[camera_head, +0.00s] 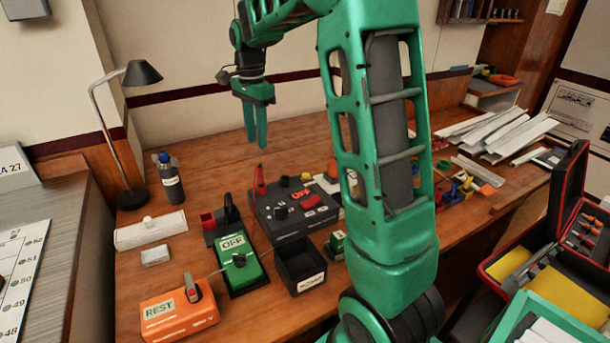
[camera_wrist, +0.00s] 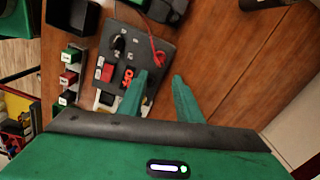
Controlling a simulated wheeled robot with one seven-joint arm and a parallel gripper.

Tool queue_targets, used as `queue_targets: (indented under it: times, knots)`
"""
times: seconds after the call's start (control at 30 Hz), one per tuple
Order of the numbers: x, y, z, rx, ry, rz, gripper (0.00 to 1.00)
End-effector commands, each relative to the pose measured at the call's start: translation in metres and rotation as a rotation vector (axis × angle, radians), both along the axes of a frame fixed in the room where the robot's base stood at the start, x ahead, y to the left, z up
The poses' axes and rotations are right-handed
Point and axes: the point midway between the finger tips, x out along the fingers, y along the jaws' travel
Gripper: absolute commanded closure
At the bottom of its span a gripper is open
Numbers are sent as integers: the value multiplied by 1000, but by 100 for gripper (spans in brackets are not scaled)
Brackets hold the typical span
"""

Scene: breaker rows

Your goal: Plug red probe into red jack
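A slim red piece (camera_head: 260,180), which looks like the red probe, stands upright at the back left corner of the dark tester box (camera_head: 283,232). In the wrist view a red probe or lead (camera_wrist: 157,54) lies over the box's edge; whether its tip sits in a hole is too small to tell. I cannot pick out the red jack for certain. My gripper (camera_head: 256,146) points down above the table behind the tester box, apart from the red piece. In the wrist view its two green fingers (camera_wrist: 161,77) are spread with nothing between them.
Around the tester box stand a black bin (camera_head: 300,268), a green OFF switch unit (camera_head: 240,268), an orange REST box (camera_head: 178,310) and a bottle (camera_head: 171,180). A lamp (camera_head: 128,130) stands at the left. The table behind the box is bare.

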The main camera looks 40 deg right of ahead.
Motion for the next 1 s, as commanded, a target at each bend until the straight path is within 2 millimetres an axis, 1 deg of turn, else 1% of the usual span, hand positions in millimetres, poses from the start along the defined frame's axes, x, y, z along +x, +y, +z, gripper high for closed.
queue_targets:
  times: [0.07, 0.17, 0.27, 0.3, 0.37, 0.4, 0.43, 0.47, 0.5, 0.57, 0.6, 0.67, 0.7, 0.8, 0.83, 0.9, 1.0]
  knots:
    - [-8, -2, 2, 0, 0, 16, 68]
    - [-34, -8, 7, -1, -2, 73, 68]
    - [-76, -17, 12, -2, -4, 174, 68]
    - [-96, -20, 13, -2, -4, 222, 68]
    - [-126, -23, 12, -1, -4, 294, 68]
    - [-145, -26, 12, -1, -5, 342, 68]
    - [-160, -27, 11, -1, -4, 378, 68]
    - [-175, -27, 9, 0, -4, 416, 68]
    - [-195, -28, 6, 0, -4, 466, 68]
    - [-225, -28, 1, 1, -4, 541, 68]
    - [-244, -27, -4, 2, -4, 590, 68]
    - [-272, -26, -11, 4, -4, 666, 68]
    - [-289, -24, -17, 5, -3, 712, 68]
    - [-325, -20, -30, 8, -3, 814, 68]
    - [-334, -19, -34, 9, -3, 840, 68]
    - [-349, -17, -41, 9, -2, 888, 68]
    - [-363, -14, -47, 11, -2, 932, 68]
